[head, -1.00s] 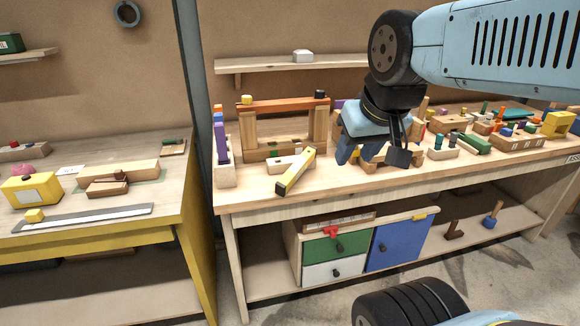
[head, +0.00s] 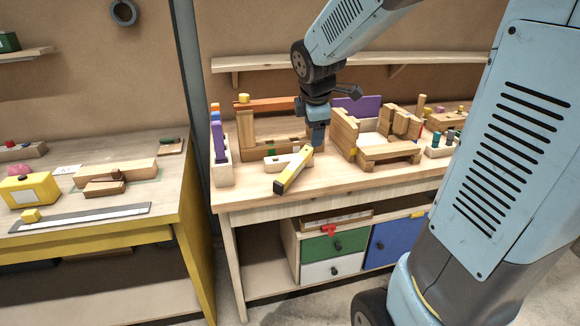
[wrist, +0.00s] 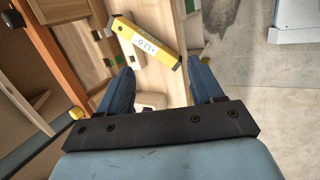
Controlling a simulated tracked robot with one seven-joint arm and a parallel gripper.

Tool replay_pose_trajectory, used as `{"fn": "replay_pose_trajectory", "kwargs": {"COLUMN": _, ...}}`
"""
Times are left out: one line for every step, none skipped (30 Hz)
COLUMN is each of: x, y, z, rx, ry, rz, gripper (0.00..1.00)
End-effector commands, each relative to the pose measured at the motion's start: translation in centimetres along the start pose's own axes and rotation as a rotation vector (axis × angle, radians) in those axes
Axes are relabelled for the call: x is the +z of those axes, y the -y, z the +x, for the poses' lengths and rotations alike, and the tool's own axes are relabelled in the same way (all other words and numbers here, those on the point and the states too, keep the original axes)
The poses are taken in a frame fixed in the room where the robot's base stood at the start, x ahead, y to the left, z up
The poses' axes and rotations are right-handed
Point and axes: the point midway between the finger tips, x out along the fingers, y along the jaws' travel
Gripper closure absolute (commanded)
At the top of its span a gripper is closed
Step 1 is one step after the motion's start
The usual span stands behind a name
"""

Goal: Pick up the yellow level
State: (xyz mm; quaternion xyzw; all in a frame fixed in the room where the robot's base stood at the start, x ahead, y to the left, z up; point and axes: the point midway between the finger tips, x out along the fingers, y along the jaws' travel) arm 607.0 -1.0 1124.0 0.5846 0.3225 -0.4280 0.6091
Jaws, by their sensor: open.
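The yellow level (head: 294,170) lies slantwise near the front edge of the wooden bench, with its dark end cap toward the front. One end appears to rest on or against a pale wooden block (head: 276,163). In the wrist view the level (wrist: 146,40) shows a white label and dark ends, ahead of the fingers. My gripper (head: 318,140) is above the bench, close to the level's far end and pointing down. In the wrist view my gripper (wrist: 158,83) has its two blue fingers apart with nothing held between them.
A wooden frame (head: 243,130) stands behind the level. A holder with a purple piece (head: 219,142) is at left. A wooden assembly (head: 375,152) stands close right of my gripper. The bench front edge (head: 300,196) is near. Drawers (head: 333,247) sit below.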

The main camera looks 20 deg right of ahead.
Motion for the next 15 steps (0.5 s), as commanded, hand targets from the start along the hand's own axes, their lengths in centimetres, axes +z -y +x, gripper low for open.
{"fn": "replay_pose_trajectory", "kwargs": {"x": -0.4, "y": -0.9, "z": 1.5, "rx": -0.009, "ry": 0.002, "rz": -0.093, "gripper": 0.34}}
{"fn": "replay_pose_trajectory", "kwargs": {"x": -0.6, "y": -1.4, "z": 2.4, "rx": -0.01, "ry": 0.001, "rz": -0.153, "gripper": 0.34}}
{"fn": "replay_pose_trajectory", "kwargs": {"x": -1.0, "y": -2.0, "z": 3.5, "rx": -0.012, "ry": 0.001, "rz": -0.236, "gripper": 0.34}}
{"fn": "replay_pose_trajectory", "kwargs": {"x": -1.2, "y": -2.5, "z": 4.3, "rx": -0.012, "ry": 0.0, "rz": -0.296, "gripper": 0.34}}
{"fn": "replay_pose_trajectory", "kwargs": {"x": -1.5, "y": -2.9, "z": 5.1, "rx": -0.012, "ry": -0.002, "rz": -0.354, "gripper": 0.34}}
{"fn": "replay_pose_trajectory", "kwargs": {"x": -1.8, "y": -3.4, "z": 6.1, "rx": -0.015, "ry": -0.003, "rz": -0.429, "gripper": 0.34}}
{"fn": "replay_pose_trajectory", "kwargs": {"x": -2.1, "y": -3.7, "z": 6.9, "rx": -0.015, "ry": -0.006, "rz": -0.482, "gripper": 0.34}}
{"fn": "replay_pose_trajectory", "kwargs": {"x": -2.3, "y": -4.1, "z": 7.5, "rx": -0.014, "ry": -0.007, "rz": -0.531, "gripper": 0.34}}
{"fn": "replay_pose_trajectory", "kwargs": {"x": -2.6, "y": -4.4, "z": 8.4, "rx": -0.015, "ry": -0.01, "rz": -0.593, "gripper": 0.34}}
{"fn": "replay_pose_trajectory", "kwargs": {"x": -2.8, "y": -4.7, "z": 9.0, "rx": -0.016, "ry": -0.012, "rz": -0.634, "gripper": 0.34}}
{"fn": "replay_pose_trajectory", "kwargs": {"x": -3.0, "y": -4.9, "z": 9.6, "rx": -0.014, "ry": -0.014, "rz": -0.671, "gripper": 0.34}}
{"fn": "replay_pose_trajectory", "kwargs": {"x": -3.2, "y": -5.1, "z": 10.2, "rx": -0.014, "ry": -0.017, "rz": -0.715, "gripper": 0.34}}
{"fn": "replay_pose_trajectory", "kwargs": {"x": -3.3, "y": -5.3, "z": 10.6, "rx": -0.014, "ry": -0.018, "rz": -0.743, "gripper": 0.34}}
{"fn": "replay_pose_trajectory", "kwargs": {"x": -3.5, "y": -5.4, "z": 10.9, "rx": -0.013, "ry": -0.019, "rz": -0.767, "gripper": 0.34}}
{"fn": "replay_pose_trajectory", "kwargs": {"x": -3.6, "y": -5.5, "z": 11.3, "rx": -0.013, "ry": -0.021, "rz": -0.792, "gripper": 0.34}}
